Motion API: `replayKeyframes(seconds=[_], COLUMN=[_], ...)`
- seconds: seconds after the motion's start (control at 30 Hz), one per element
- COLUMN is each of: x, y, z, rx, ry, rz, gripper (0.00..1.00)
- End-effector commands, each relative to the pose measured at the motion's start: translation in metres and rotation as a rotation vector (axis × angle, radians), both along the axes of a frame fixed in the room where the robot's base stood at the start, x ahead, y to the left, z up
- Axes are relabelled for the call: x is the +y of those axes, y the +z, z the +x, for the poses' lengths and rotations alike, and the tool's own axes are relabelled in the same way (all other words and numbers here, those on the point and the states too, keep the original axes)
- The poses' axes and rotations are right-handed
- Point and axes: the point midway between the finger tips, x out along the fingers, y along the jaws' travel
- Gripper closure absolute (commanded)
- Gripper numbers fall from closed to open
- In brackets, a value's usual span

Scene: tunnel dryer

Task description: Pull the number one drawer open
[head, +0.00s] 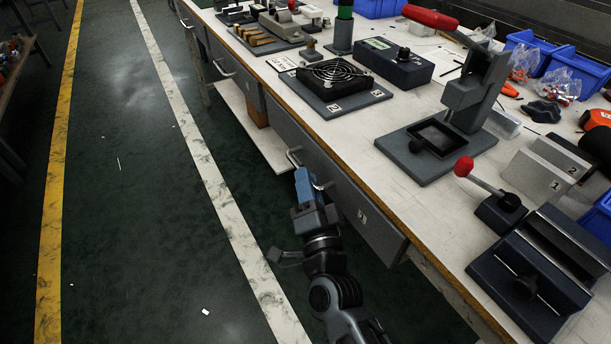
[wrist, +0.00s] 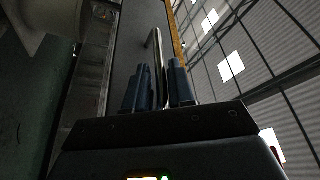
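In the wrist view, the handle (wrist: 153,50) runs down between the two blue fingers of my gripper (wrist: 160,85). Gaps show between the bar and the fingers, so the gripper looks open around it. The drawer front looks flush with the bench.
Another drawer with a handle (head: 223,68) is farther along the bench. The benchtop (head: 345,125) holds a fan unit (head: 335,75), a red-handled press (head: 470,95) and several fixtures. A lower shelf (head: 250,130) is beyond the drawer.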

Motion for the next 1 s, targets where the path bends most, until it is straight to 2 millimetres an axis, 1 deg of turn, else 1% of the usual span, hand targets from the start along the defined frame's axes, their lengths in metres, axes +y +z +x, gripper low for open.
replayKeyframes(seconds=[0.03, 0.1, 0.2, 0.5, 0.73, 1.0], x=[0.002, 0.004, 0.005, 0.005, 0.005, 0.005], y=[0.000, 0.002, 0.003, 0.004, 0.004, 0.004], z=[0.006, 0.013, 0.018, 0.020, 0.020, 0.020], rx=[-0.001, -0.001, 0.000, 0.001, 0.001, 0.001], ry=[0.000, 0.000, 0.000, -0.001, -0.001, -0.001], rz=[0.000, 0.000, 0.000, 0.000, -0.001, -0.001], gripper=[0.77, 0.77, 0.77, 0.77, 0.99, 1.00])
